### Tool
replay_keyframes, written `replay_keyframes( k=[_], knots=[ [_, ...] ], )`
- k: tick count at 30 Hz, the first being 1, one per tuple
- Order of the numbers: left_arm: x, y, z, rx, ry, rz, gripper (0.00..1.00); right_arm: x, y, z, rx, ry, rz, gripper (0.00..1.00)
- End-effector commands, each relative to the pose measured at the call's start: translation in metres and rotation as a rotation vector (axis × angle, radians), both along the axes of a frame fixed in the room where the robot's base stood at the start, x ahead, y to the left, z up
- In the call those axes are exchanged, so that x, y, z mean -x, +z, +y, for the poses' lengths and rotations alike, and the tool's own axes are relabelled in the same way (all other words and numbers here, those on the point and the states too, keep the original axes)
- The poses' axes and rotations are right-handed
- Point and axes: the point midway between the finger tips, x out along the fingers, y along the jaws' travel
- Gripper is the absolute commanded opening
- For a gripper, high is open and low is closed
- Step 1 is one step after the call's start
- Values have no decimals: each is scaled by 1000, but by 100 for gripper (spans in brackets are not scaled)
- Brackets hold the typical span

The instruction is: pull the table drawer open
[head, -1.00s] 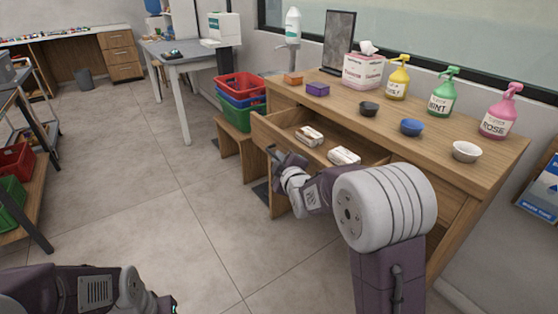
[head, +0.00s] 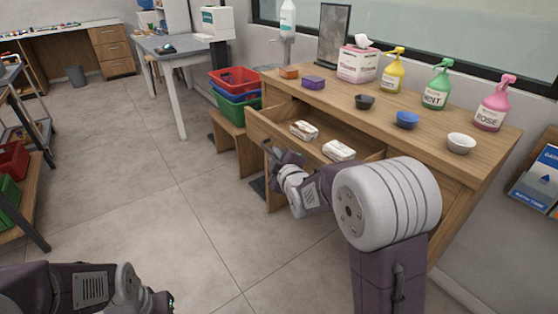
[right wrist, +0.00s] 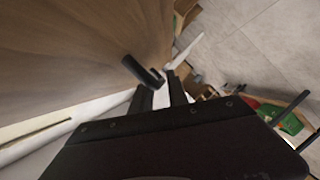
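The table drawer (head: 258,131) stands pulled partly out of the wooden table (head: 430,143), with two white packages (head: 304,130) (head: 339,150) inside. My right gripper (head: 269,152) is at the drawer's front face. In the right wrist view the dark bar handle (right wrist: 139,72) runs in between the fingertips of my right gripper (right wrist: 161,82). The fingers look closed around it, with a narrow gap between them. My left arm shows at the lower left of the head view, away from the table; its fingers are out of view.
Spray bottles (head: 436,90), small bowls (head: 407,120), a tissue box (head: 357,65) and a dark panel stand on the table. Stacked crates (head: 236,98) sit on a low stool to its left. The floor (head: 150,210) in front is clear.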

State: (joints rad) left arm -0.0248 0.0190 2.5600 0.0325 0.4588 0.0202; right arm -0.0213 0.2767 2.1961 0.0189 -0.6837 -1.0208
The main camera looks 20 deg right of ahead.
Motion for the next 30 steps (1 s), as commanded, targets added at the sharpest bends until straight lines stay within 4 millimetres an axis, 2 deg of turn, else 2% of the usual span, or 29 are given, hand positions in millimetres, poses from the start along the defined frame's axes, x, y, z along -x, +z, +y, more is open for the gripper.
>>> replay_keyframes(
  k=[6,12,17,30],
  knots=[
    [0,10,0,0,0,0,36,40,12,0,0,0,-1,20],
    [0,14,0,0,0,0,36,64,16,0,0,0,-1,20],
    [0,15,0,0,0,0,36,71,16,0,0,0,0,20],
    [0,14,0,0,0,0,36,71,16,-1,0,0,0,20]
  ],
)
